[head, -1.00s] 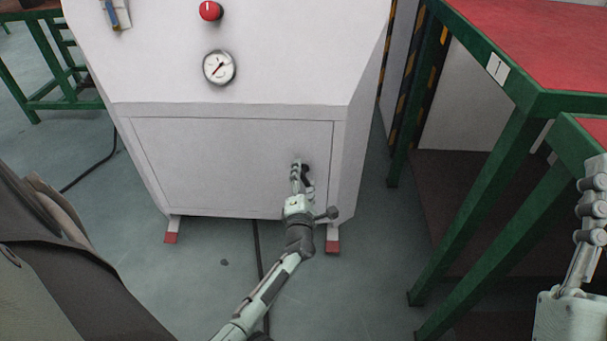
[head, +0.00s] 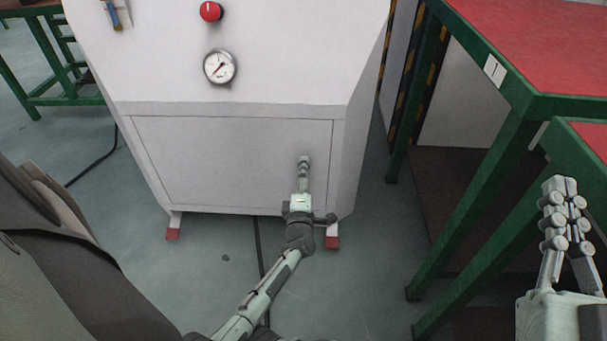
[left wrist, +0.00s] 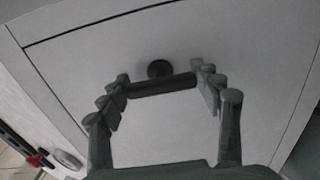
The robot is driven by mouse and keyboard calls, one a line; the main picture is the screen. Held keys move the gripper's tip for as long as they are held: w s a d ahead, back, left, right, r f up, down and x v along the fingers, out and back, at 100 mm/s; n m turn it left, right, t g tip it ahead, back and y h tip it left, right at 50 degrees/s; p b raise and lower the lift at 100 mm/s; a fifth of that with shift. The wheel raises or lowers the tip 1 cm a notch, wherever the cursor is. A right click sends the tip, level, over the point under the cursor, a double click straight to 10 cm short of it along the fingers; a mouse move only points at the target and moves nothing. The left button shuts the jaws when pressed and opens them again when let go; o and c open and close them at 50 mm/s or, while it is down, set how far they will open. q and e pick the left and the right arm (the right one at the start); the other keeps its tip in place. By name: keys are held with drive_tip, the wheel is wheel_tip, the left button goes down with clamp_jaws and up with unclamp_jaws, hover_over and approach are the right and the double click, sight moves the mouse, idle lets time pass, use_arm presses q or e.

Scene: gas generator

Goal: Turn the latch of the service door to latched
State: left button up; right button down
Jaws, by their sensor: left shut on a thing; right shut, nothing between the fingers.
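The service door (head: 220,160) is the closed-looking white panel low on the generator cabinet. Its latch (left wrist: 160,87) is a dark bar with a round pivot (left wrist: 160,68), seen in the left wrist view. The bar lies crosswise between my left fingertips, which press on its two ends. In the head view my left gripper (head: 304,164) is at the right part of the door and hides the latch. It also shows in the left wrist view (left wrist: 164,83), shut on the latch. My right gripper (head: 565,210) is shut and empty, upright at the lower right, away from the door.
A pressure gauge (head: 219,67) and a red knob (head: 211,11) sit on the cabinet above the door. A green-framed table with a red top (head: 540,45) stands at the right, near my right gripper. The floor before the cabinet is mostly clear.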

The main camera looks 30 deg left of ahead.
use_arm(q)
drive_tip(key=shift+w+a+r, duration=0.1)
drive_tip(key=shift+a+r, duration=0.05)
drive_tip(key=shift+r, duration=0.05)
drive_tip(key=o, duration=1.7)
drive_tip(key=shift+f, duration=0.15)
